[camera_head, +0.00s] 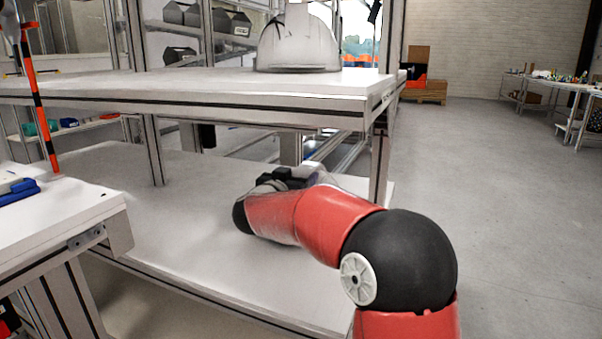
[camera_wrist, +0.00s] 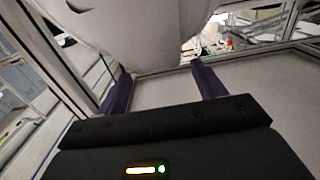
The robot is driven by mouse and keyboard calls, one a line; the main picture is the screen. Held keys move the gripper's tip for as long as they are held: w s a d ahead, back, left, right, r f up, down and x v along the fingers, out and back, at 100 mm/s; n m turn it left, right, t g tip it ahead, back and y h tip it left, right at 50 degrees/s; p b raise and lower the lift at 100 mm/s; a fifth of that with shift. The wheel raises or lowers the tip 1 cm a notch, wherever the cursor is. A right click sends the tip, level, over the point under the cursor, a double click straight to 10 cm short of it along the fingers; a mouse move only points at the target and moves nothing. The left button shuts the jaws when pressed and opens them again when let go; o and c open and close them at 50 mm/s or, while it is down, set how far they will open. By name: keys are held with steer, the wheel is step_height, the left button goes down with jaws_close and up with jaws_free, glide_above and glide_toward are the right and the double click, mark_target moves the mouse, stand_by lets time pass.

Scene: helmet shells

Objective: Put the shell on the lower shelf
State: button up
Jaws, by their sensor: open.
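A pale, smooth shell (camera_wrist: 135,30) fills the upper part of the wrist view, just beyond the fingertips. Its lower edge is close to both fingers; I cannot tell whether they touch it. My gripper (camera_wrist: 160,71) is open, its two dark fingers apart with the pale shelf surface between them. In the head view my gripper (camera_head: 288,178) is low over the lower shelf (camera_head: 180,215), under the upper shelf, and partly hidden by my arm. A pale patch behind the arm there may be the shell, mostly hidden. Another white shell (camera_head: 298,45) stands on the upper shelf (camera_head: 200,86).
The upper shelf hangs above my forearm, with an upright post (camera_head: 379,165) close to its right. A side table (camera_head: 60,215) with a blue item (camera_head: 18,191) stands at the left. The left part of the lower shelf is bare. Open floor lies to the right.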

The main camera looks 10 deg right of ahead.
steer(key=v, duration=0.8)
steer(key=shift+s, duration=0.15)
steer(key=s+a+r+n+t+y, duration=0.2)
steer(key=s+a+n+y, duration=0.4)
steer(key=s+n+y, duration=0.45)
steer(key=s+d+f+m+g, duration=0.1)
steer(key=s+d+f+g, duration=0.2)
steer(key=s+f, duration=0.2)
steer(key=s+d+f+m+g, duration=0.1)
steer(key=s+d+f+g, duration=0.2)
steer(key=s, duration=0.8)
steer(key=s+d+f+m+g, duration=0.1)
steer(key=s+d+f+g, duration=0.2)
steer(key=s+f+g, duration=0.2)
steer(key=s+f, duration=0.3)
steer(key=shift+s+d, duration=0.25)
steer(key=shift+s, duration=0.1)
steer(key=shift+r, duration=0.1)
step_height(320, 180, up, 7)
steer(key=p, duration=0.7)
steer(key=shift+p, duration=0.35)
